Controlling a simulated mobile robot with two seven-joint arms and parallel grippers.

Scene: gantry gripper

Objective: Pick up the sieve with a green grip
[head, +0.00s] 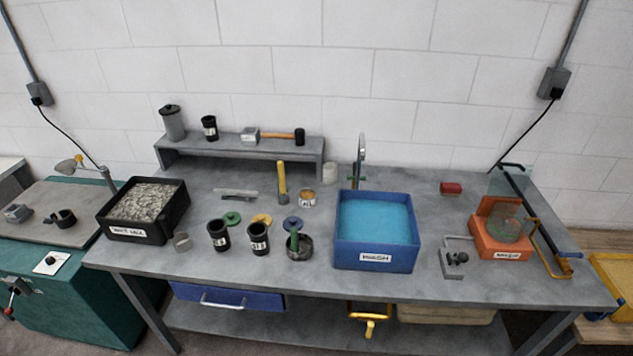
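A small round dark grey vessel (301,251) stands on the grey workbench, left of the blue wash tub. A short green grip (294,240) stands upright at its left side. This looks like the sieve with the green grip, but its mesh is too small to make out. A black cup (258,238) stands close to its left, and a blue disc (292,223) lies just behind it. Neither of my grippers is in view.
The blue tub (375,256) of water is just right of the vessel. A black tray (118,234) of gravel stands left, and an orange unit (497,247) stands right. A raised shelf (240,150) is at the back. The bench front (330,283) is clear.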

